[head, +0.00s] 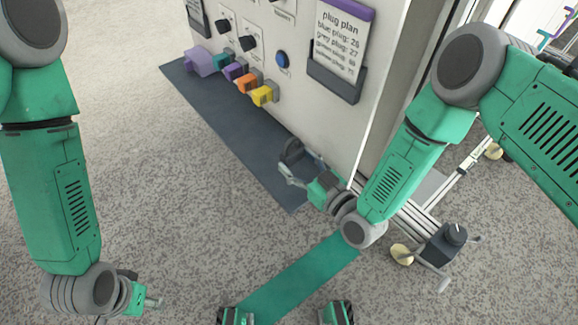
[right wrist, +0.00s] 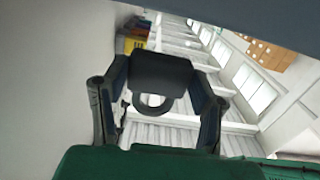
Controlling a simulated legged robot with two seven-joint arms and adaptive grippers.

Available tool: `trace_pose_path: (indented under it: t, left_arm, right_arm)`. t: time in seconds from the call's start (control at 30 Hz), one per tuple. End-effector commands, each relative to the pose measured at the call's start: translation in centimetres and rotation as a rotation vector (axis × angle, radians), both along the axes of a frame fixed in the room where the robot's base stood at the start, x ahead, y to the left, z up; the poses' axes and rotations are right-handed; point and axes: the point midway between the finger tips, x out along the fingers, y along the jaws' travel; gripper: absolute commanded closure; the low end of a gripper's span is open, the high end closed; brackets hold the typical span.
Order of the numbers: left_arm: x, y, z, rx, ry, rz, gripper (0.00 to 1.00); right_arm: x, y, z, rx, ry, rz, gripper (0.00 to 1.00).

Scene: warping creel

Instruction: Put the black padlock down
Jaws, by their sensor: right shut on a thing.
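My right gripper (head: 288,168) is shut on the black padlock (head: 292,150), close in front of the cabinet's lower face, above or near the dark mat. I cannot tell whether the padlock touches anything. In the right wrist view, the padlock's dark body (right wrist: 161,73) sits between the two fingers of my right gripper (right wrist: 160,85), with its round shackle toward the palm. My left gripper (head: 152,302) is low at the left over the speckled floor, seen small and from the side. Nothing shows in it, and its opening is unclear.
The pale cabinet (head: 308,110) carries knobs, a blue button (head: 281,60), several coloured plugs (head: 246,83) and a plug plan card (head: 338,38). A dark mat (head: 215,118) runs along its foot. A wheeled metal frame (head: 425,222) stands at the right. Floor at left is clear.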

Motion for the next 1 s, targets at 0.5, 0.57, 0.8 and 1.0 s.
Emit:
trace_pose_path:
  t: [0.5, 0.57, 0.8, 1.0]
  left_arm:
    - [0.0, 0.0, -1.9, 0.000, -0.001, 0.000, 0.60]
    - [0.0, 0.0, -1.9, 0.000, -0.001, 0.000, 0.60]
    - [0.0, 0.0, -2.0, 0.000, -0.001, 0.000, 0.60]
    - [0.0, 0.0, -2.0, 0.000, -0.001, 0.000, 0.60]
  right_arm:
    - [0.1, 0.0, -4.4, -0.002, -0.001, -0.001, 0.85]
    - [0.1, 0.0, -4.4, -0.002, -0.001, -0.001, 0.85]
    - [0.1, 0.0, -4.6, -0.002, 0.000, -0.001, 0.27]
    - [0.1, 0.0, -4.6, -0.002, 0.000, -0.001, 0.27]
